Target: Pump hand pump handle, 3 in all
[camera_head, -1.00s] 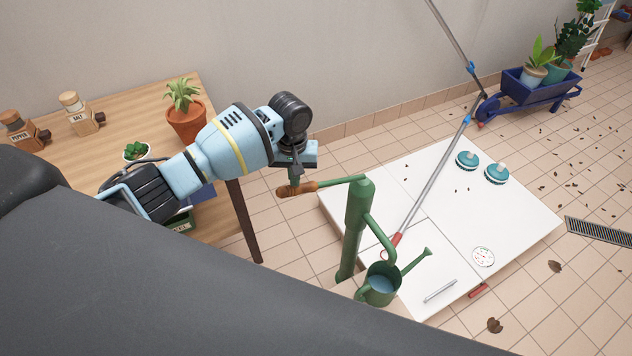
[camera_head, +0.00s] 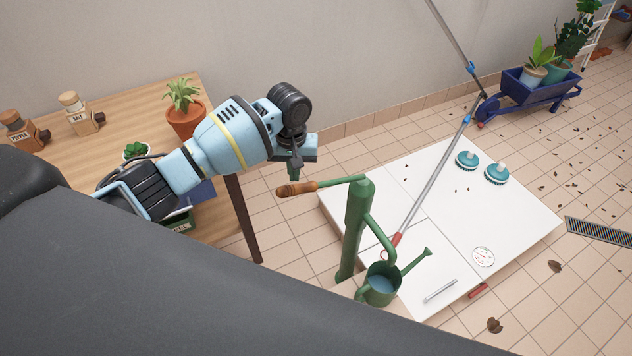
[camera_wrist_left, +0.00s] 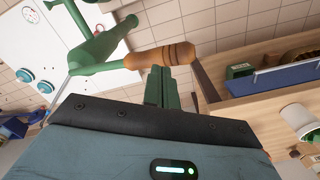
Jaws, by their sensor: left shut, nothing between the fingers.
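The green hand pump (camera_head: 354,228) stands upright, and its lever runs left to a brown wooden handle (camera_head: 297,189), roughly level. My left gripper (camera_head: 294,177) is shut and empty, its green fingers pointing down just above or behind the wooden grip. In the left wrist view the shut fingers (camera_wrist_left: 162,88) point at the brown handle (camera_wrist_left: 160,55), very close to it. I cannot tell whether they touch. A green watering can (camera_head: 380,287) with water in it sits under the pump's spout. My right gripper is not in view.
A wooden table (camera_head: 140,95) with potted plants and salt and pepper mills is at the left. A white platform (camera_head: 460,210) with two teal brushes lies behind the pump. A grey pole (camera_head: 432,168) leans across it. A blue wheelbarrow (camera_head: 530,90) stands at the back right.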

